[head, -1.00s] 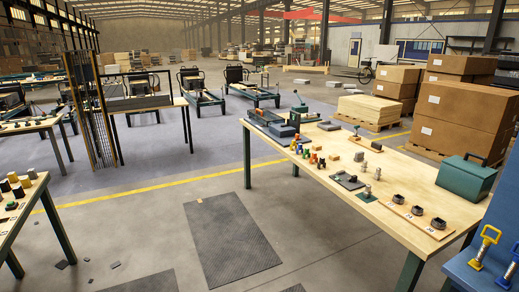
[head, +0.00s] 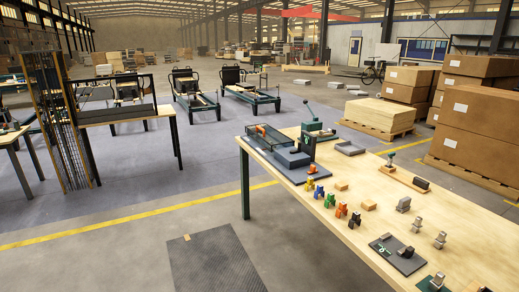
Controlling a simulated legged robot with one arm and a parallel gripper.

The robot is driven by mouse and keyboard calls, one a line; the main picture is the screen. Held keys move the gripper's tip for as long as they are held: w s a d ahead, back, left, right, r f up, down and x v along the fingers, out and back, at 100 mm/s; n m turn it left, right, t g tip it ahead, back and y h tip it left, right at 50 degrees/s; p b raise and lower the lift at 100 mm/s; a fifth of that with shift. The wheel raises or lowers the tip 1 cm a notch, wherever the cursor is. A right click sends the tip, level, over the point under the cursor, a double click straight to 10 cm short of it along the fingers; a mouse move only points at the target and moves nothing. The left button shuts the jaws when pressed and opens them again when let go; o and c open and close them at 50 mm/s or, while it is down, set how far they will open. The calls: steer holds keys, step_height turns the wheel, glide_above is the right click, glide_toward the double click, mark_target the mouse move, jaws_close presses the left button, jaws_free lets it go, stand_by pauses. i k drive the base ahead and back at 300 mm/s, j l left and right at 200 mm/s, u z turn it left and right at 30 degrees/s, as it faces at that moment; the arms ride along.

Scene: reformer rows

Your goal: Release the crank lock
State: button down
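A wooden workbench (head: 300,174) stands at the right of the head view. At its far left end is a green press-like device (head: 309,132) with an upright lever ending in a round knob. A dark shallow tray (head: 270,138) and a blue-grey block (head: 293,157) are beside it. Nearer on the bench, a dark plate (head: 398,256) carries a small green part and a black block. I cannot tell which of these is the crank lock, or its state. My gripper is not in view.
Several coloured clips (head: 341,210) and small metal parts (head: 418,224) lie on the bench. Stacked cartons (head: 468,125) and a pallet of boards (head: 379,115) stand behind it. A dark mat (head: 215,262) lies on open floor left of the bench.

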mark_target(313, 170)
steer(key=i, duration=2.9)
